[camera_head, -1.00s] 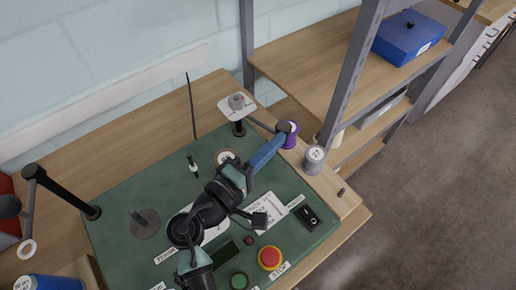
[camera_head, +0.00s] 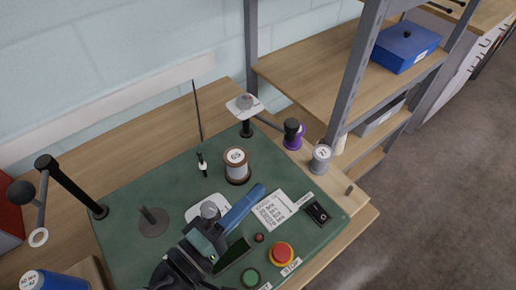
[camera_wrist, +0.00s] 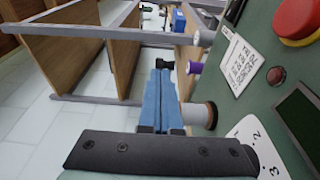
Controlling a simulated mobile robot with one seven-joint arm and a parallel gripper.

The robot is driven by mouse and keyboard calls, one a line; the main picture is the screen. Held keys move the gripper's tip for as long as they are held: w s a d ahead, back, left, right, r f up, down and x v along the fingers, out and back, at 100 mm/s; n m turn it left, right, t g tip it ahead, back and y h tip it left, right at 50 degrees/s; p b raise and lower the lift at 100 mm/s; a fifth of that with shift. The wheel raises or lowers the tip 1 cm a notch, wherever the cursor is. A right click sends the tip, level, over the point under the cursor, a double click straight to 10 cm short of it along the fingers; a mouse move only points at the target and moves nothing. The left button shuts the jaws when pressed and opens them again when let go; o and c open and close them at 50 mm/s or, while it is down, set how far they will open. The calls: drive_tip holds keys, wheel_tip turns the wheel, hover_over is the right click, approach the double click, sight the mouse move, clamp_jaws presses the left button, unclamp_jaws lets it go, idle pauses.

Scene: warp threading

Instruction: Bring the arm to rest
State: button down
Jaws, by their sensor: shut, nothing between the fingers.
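My gripper (camera_wrist: 160,98) has blue fingers that are closed together with nothing between them. In the head view my gripper (camera_head: 254,192) is above the green mat (camera_head: 165,180), between the brown-and-white spool (camera_head: 236,166) and the printed card (camera_head: 272,210). My arm comes in from the bottom of the head view and hides part of the mat and a white numbered plate (camera_head: 197,212). In the wrist view the spool (camera_wrist: 198,117) stands just right of the fingers, apart from them.
A purple spool (camera_head: 292,141) and a grey spool (camera_head: 321,158) stand at the right edge. A red button (camera_head: 281,253), a green button (camera_head: 250,278) and a black switch (camera_head: 318,212) are on the mat. A black post (camera_head: 75,190) rises at left. Shelves (camera_head: 310,65) stand behind.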

drive_tip(key=w+r+m+t+y, duration=0.35)
drive_tip(key=w+r, duration=0.25)
drive_tip(key=r, duration=0.6)
drive_tip(key=w+r+m+t+y, duration=0.25)
drive_tip(key=w+r+m, duration=0.2)
drive_tip(key=r, duration=0.75)
drive_tip(key=s+r+t+y, duration=0.3)
drive_tip(key=s+r+t, duration=0.1)
drive_tip(key=r, duration=0.8)
drive_tip(key=s+r+m+t+y+p, duration=0.1)
drive_tip(key=s+r+t+y, duration=0.2)
drive_tip(key=r, duration=0.9)
drive_tip(key=s+t, duration=0.1)
drive_tip(key=s, duration=0.2)
drive_tip(key=shift+s+d+m, duration=0.2)
drive_tip(key=shift+d+m, duration=0.05)
drive_tip(key=shift+m, duration=0.05)
